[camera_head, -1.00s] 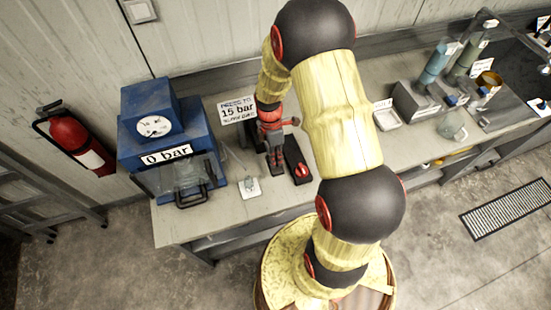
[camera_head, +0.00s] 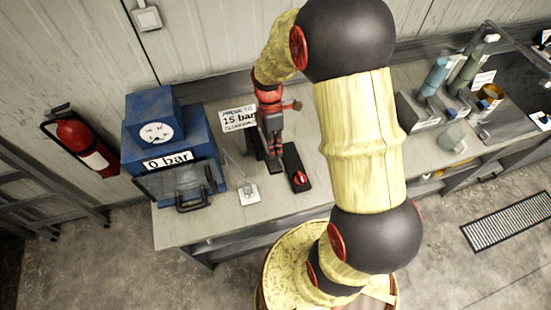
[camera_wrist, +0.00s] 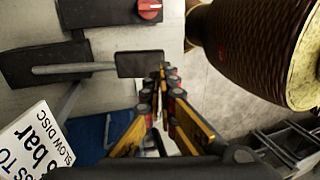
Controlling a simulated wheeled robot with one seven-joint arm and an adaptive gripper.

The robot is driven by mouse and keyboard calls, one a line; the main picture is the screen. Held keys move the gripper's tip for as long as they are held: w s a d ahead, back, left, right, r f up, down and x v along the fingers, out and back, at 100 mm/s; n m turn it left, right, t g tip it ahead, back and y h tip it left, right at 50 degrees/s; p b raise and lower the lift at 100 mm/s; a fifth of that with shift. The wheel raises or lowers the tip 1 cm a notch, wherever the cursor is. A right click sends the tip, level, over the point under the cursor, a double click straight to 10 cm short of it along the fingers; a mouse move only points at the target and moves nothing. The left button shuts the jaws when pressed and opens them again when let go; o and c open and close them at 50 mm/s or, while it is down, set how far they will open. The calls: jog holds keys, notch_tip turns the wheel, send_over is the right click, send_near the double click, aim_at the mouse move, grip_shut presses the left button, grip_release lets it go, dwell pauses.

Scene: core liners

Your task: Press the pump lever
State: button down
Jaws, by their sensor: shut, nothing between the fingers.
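The pump lever shows in the wrist view as a grey rod running from a black block (camera_wrist: 45,67) to a flat black pad (camera_wrist: 136,64). In the head view the pad (camera_head: 276,168) lies just below my gripper (camera_head: 275,156). My gripper (camera_wrist: 163,74) is shut and empty, pointing down, with its fingertips by the pad's right end in the wrist view. I cannot tell whether they touch it. The blue press (camera_head: 198,135) at the left has a round dial (camera_head: 156,133) and a "0 bar" label (camera_head: 167,161). My gripper hides part of the pump.
A black block with a red knob (camera_head: 299,179) lies right of the pad. A "15 bar" sign (camera_head: 238,119) stands behind. A small white plate (camera_head: 248,194) sits on the bench by the press. The bench front is clear.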

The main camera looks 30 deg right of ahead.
aim_at(273, 163)
jog(key=shift+r, duration=0.9)
dwell(2.5)
jog(key=shift+w+r+b, duration=1.95)
jog(key=shift+w+r, duration=0.6)
jog(key=shift+r, duration=0.1)
jog(key=x, duration=1.4)
jog(key=shift+d, duration=0.4)
jog(key=shift+s, duration=0.1)
